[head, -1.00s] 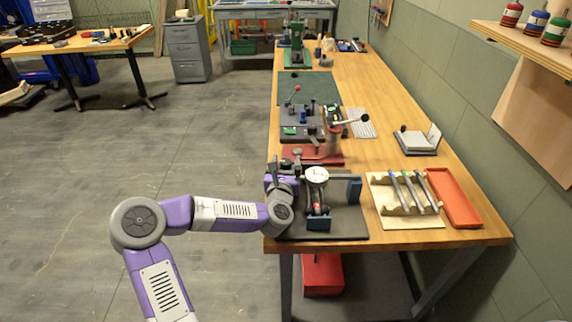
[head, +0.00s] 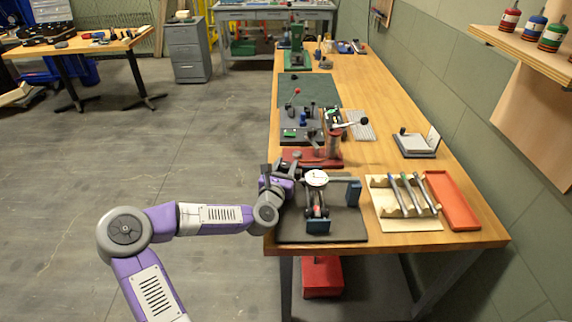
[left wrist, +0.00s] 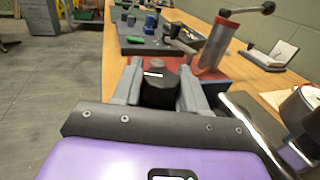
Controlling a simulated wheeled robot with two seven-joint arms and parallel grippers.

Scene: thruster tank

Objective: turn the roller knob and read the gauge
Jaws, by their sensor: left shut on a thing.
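The gauge (head: 316,178), a round white dial, stands on its fixture on a dark mat (head: 345,228) near the table's front; its reading is too small to make out. My left gripper (head: 282,170) is just left of the gauge, at the table's left edge. In the left wrist view my left gripper (left wrist: 160,82) is shut on a dark round knob (left wrist: 158,90) with a short white line on top, seemingly the roller knob. The fingers sit on either side of it. In the head view the gripper hides the knob. My right gripper is not in view.
A red-based press (head: 333,145) stands just behind the gauge fixture. A wooden rack with several pens (head: 405,215) and a red tray (head: 452,200) lie to the right.

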